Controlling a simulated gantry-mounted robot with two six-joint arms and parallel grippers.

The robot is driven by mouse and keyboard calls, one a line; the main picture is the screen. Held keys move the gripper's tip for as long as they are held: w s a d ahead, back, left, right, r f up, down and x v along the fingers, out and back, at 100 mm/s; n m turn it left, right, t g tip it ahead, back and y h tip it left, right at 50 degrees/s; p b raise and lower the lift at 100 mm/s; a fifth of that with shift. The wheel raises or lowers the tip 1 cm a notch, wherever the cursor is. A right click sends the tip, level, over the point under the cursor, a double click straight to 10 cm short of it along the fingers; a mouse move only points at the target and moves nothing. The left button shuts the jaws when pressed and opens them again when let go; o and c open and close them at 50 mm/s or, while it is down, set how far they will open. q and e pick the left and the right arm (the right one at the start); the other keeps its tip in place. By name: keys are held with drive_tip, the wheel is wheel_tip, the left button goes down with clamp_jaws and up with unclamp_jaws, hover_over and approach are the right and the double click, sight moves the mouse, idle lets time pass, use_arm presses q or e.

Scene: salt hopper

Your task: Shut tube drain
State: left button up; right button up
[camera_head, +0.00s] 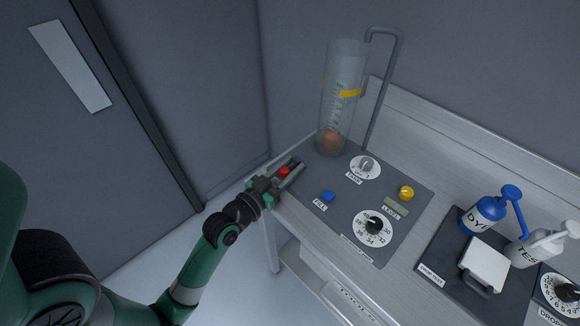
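A tall clear tube (340,100) stands upright at the back left of the dark panel (350,212). It has a yellow band and a brownish ball-like thing at its bottom. A grey knob on a white dial (365,167), labelled "TANK" as far as I can read, sits just in front of the tube. A red button or knob (284,171) is at the panel's left edge. My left gripper (298,164) reaches over that edge with its fingers apart, one on each side of the red part. Contact cannot be told. Any label there is hidden. My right gripper is not in view.
A blue "FILL" button (328,196), a numbered dial (374,225) and a yellow knob (406,193) are on the panel. A bent grey pipe (386,90) rises behind the tube. A blue bottle (484,214), white bottle (530,248) and white-topped device (486,264) stand right.

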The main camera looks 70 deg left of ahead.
use_arm(q)
clamp_jaws()
drive_tip(key=shift+a+f+h+b, duration=0.25)
drive_tip(key=shift+h+b, duration=0.15)
drive_tip(key=shift+b, duration=0.2)
drive_tip(key=shift+r+m+t+h+b, duration=0.15)
drive_tip(key=shift+m+t+h+b, duration=0.15)
drive_tip(key=shift+m, duration=0.2)
drive_tip(key=shift+d+r, duration=0.1)
drive_tip(key=o, duration=0.7)
unclamp_jaws()
